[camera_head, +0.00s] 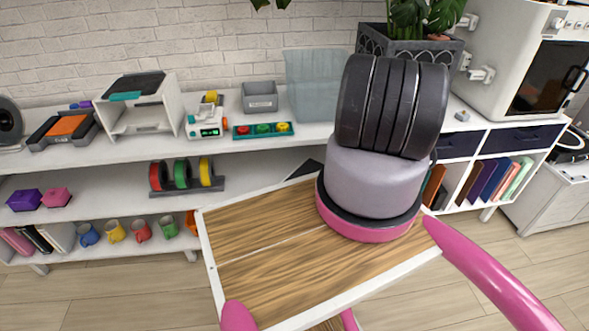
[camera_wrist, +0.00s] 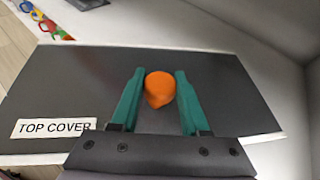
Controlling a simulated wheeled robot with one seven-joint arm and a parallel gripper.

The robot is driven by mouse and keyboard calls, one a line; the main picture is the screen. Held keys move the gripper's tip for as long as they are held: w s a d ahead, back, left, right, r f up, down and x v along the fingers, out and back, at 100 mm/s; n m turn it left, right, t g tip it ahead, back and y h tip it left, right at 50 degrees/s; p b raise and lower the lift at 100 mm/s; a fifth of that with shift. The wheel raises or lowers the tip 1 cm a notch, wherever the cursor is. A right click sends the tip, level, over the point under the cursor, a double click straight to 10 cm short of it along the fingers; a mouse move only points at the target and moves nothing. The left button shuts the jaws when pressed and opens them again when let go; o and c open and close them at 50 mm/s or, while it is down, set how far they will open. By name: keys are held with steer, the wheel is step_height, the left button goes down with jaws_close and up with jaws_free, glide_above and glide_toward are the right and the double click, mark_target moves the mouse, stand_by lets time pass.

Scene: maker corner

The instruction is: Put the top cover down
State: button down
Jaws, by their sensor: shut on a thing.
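In the wrist view, my gripper (camera_wrist: 160,92) has its two green fingers shut on the sides of a rounded orange knob (camera_wrist: 159,86). The knob stands in the middle of a flat dark grey panel, the top cover (camera_wrist: 85,85). A white label reading "TOP COVER" (camera_wrist: 53,129) is at its near left. White shows along the panel's edges; I cannot tell whether the panel is resting on it or held above it. A white open-fronted box (camera_head: 148,119) with a dark top stands on the left shelf top.
The white shelf unit (camera_head: 75,158) carries a grey bin (camera_head: 260,97), a button panel (camera_head: 263,130), coloured spools (camera_head: 181,173) and several mugs (camera_head: 141,230). A planter (camera_head: 408,45) and a white machine (camera_head: 510,60) stand at the right. Bare floor shows at lower left.

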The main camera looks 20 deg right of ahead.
mark_target(300, 169)
steer(key=w+d, duration=0.1)
steer(key=w, duration=0.3)
steer(key=w+d, duration=0.1)
steer(key=w, duration=0.4)
steer(key=w+d, duration=0.2)
steer(key=w, duration=0.2)
steer(key=shift+w, duration=0.35)
steer(key=shift+w+d+f, duration=0.1)
steer(key=shift+w+f, duration=0.15)
steer(key=shift+f, duration=0.6)
steer(key=shift+w+d+f, duration=0.1)
steer(key=shift+w+f, duration=0.1)
steer(key=shift+f, duration=0.65)
steer(key=shift+c, duration=1.9)
jaws_free()
steer(key=shift+s, duration=0.1)
steer(key=v, duration=1.2)
steer(key=shift+a+r, duration=0.1)
